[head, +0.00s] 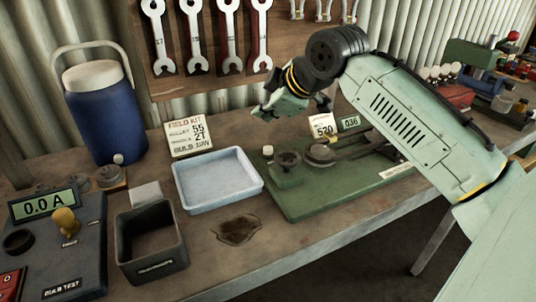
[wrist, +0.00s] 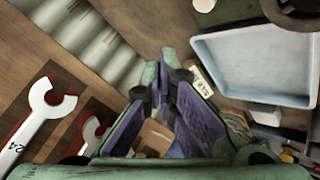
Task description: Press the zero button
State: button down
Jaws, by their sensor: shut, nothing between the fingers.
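No button with a readable "zero" label shows. A green device (head: 340,185) stands on the bench, with a lit display reading 036 (head: 349,122) and a card reading 520 (head: 323,126) at its back. A small white knob or button (head: 268,151) stands at its left back corner. My gripper (head: 272,108) is shut and empty, above the back left part of the green device and apart from it. Its fingers also show in the wrist view (wrist: 167,75). I cannot tell which part is the zero button.
A pale blue tray (head: 217,205) lies left of the green device. A dark open box (head: 150,272), a bulb test unit (head: 88,245) reading 0.0 A and a blue jug (head: 103,120) stand farther left. Wrenches (head: 195,40) hang behind. A dark stain marks the bench front.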

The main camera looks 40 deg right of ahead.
aim_at(266, 149)
jog(key=shift+f+b, duration=1.6)
jog(key=shift+f, duration=1.2)
jog(key=shift+f, duration=0.1)
jog(key=shift+f, duration=0.35)
jog(key=shift+f+b, duration=0.45)
jog(key=shift+f, duration=0.1)
jog(key=shift+r, duration=0.1)
jog(key=shift+r+p, duration=0.85)
jog(key=shift+r, duration=0.1)
notch_tip(266, 149, up, 5)
jog(key=p, duration=0.4)
